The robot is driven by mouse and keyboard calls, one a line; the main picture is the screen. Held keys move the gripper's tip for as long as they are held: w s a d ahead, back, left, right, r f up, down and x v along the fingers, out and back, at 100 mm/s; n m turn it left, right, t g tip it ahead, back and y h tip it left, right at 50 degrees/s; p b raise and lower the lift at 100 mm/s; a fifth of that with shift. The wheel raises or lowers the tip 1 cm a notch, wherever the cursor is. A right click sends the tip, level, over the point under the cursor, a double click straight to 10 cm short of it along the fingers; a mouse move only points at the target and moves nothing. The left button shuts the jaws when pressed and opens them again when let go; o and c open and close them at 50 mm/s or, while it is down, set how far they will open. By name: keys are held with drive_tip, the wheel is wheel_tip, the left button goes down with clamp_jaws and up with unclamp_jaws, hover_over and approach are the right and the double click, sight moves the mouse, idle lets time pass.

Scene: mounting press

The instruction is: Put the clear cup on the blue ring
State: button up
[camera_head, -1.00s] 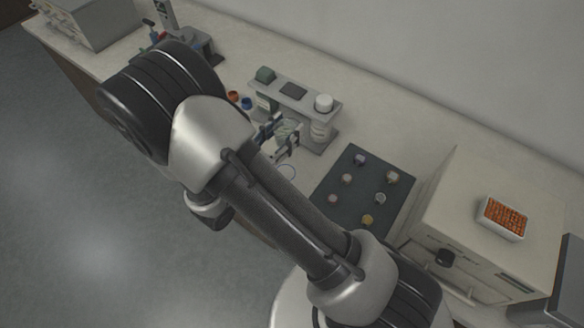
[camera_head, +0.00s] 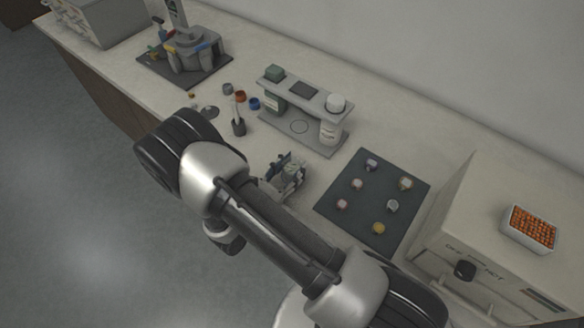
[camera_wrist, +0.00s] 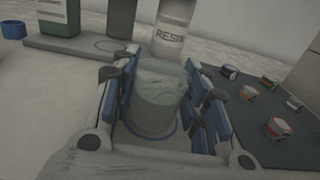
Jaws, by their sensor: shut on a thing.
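My gripper (camera_head: 284,174) is shut on the clear cup (camera_wrist: 158,96), which stands upright between the blue-edged fingers in the wrist view. The cup looks translucent with a cloudy content. A thin blue ring (camera_wrist: 177,131) on the bench shows around the lower part of the cup in the wrist view. The cup is over or inside the ring; I cannot tell whether its base touches the bench. In the head view my gripper and arm hide the ring and most of the cup.
A grey stand (camera_head: 312,98) with bottles, one labelled RESIN (camera_wrist: 172,32), is just behind my gripper. A dark mat (camera_head: 350,212) with several small pucks lies to the right, beside a beige oven (camera_head: 480,235). Small coloured cups (camera_head: 240,96) and a press (camera_head: 190,50) are left.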

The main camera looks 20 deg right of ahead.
drive_tip(key=shift+f, duration=0.1)
drive_tip(key=o, duration=1)
